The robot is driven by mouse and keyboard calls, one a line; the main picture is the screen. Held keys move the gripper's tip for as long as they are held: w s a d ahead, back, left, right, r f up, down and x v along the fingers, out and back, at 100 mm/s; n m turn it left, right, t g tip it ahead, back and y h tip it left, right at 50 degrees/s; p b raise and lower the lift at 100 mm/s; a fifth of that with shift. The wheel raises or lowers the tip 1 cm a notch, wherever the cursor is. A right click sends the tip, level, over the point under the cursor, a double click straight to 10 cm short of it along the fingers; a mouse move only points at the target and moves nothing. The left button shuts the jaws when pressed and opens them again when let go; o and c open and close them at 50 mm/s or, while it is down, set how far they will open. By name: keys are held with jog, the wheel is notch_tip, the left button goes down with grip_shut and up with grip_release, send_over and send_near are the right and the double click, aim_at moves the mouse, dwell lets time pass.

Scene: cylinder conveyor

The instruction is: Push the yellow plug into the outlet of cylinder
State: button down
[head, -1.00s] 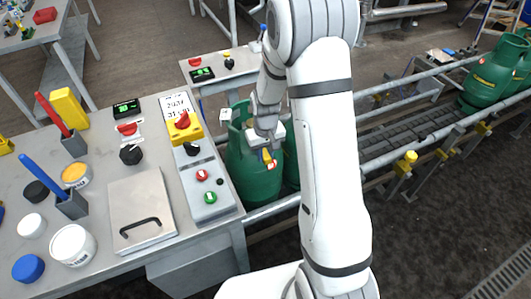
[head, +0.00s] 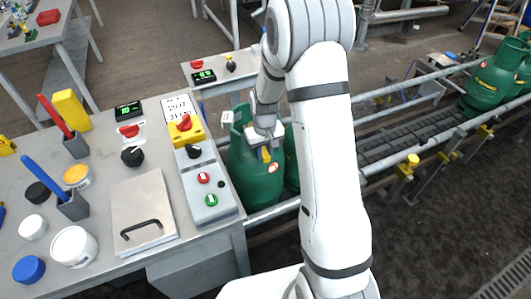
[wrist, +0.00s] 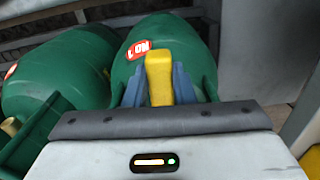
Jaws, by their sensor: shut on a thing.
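The yellow plug (wrist: 159,78) is held upright in the wrist view between the two blue-grey fingers of my gripper (wrist: 158,84). In the head view the plug (head: 265,155) shows small at the tip of my gripper (head: 266,152), in front of a green cylinder (head: 252,178). The wrist view shows this cylinder (wrist: 140,45) directly beyond the plug, with a red label on it. The cylinder's outlet is hidden behind the plug and fingers. I cannot tell whether the plug touches the cylinder.
A second green cylinder (wrist: 45,75) stands close on the left in the wrist view. A metal table (head: 95,215) with pots and a control box (head: 210,190) is left of the cylinders. Conveyor rails (head: 400,140) run to the right, with more green cylinders (head: 495,75) at the far end.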

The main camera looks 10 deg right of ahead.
jog(key=shift+w, duration=0.4)
jog(key=c, duration=1.1)
grip_release()
jog(key=shift+c, duration=0.2)
jog(key=shift+r, duration=0.1)
notch_tip(320, 180, up, 8)
jog(key=shift+a+f, duration=0.1)
jog(key=shift+f, duration=0.1)
jog(key=shift+r, duration=0.1)
jog(key=s+r+t+p, duration=0.1)
jog(key=s+r+p, duration=0.1)
jog(key=s+r, duration=0.7)
jog(key=s+r+m+t+p, duration=0.1)
jog(key=s+r, duration=0.8)
jog(key=s, duration=0.6)
jog(key=shift+d+m+t+p, duration=0.3)
jog(key=shift+d+p, duration=0.05)
jog(key=shift+d, duration=0.1)
